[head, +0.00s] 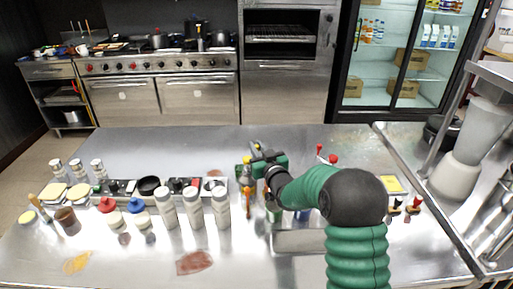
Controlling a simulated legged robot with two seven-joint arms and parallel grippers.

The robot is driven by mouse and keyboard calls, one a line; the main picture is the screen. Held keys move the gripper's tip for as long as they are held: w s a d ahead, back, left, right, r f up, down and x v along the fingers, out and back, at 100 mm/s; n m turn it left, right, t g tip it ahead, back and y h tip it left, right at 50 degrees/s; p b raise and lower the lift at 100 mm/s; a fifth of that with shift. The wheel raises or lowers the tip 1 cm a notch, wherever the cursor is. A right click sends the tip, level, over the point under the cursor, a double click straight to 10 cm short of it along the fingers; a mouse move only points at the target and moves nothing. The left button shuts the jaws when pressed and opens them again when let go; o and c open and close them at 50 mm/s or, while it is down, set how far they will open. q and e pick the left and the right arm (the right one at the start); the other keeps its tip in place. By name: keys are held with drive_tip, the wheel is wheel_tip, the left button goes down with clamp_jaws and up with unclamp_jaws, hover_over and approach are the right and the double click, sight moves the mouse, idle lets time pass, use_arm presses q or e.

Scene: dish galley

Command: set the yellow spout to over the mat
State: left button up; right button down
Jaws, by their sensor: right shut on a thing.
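My right gripper (254,168) reaches in from the lower right over the middle of the steel counter. It is shut on a small yellow part, which I take for the yellow spout (247,160). The jaws and the gripper body hide most of the spout, so I cannot tell its full shape or where it points. A flat yellow rectangle (391,184), which may be the mat, lies right of my arm, apart from the gripper. My left gripper is not in view.
Several white bottles (193,208) stand left of the gripper. A sink basin (300,241) is partly hidden by my arm. Red-knobbed parts (320,148) rise behind it. A sloping metal rail (430,200) bounds the right side. The counter's back left is clear.

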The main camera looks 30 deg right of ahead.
drive_tip(key=shift+f, duration=0.1)
drive_tip(key=m+h+b, duration=0.1)
drive_tip(key=s+h+b, duration=0.1)
drive_tip(key=shift+d+f+m+g+h+b, duration=0.1)
drive_tip(key=shift+m+g+h+b, duration=0.2)
drive_tip(key=shift+m+h, duration=0.1)
drive_tip(key=m+g+h, duration=0.1)
drive_tip(key=s+m+g+h, duration=0.1)
drive_tip(key=h, duration=0.1)
drive_tip(key=shift+s+d+m+h, duration=0.25)
drive_tip(key=shift+d+m+h, duration=0.05)
drive_tip(key=shift+d, duration=0.1)
drive_tip(key=c, duration=1.6)
unclamp_jaws()
drive_tip(key=shift+c, duration=0.2)
drive_tip(key=shift+r, duration=0.2)
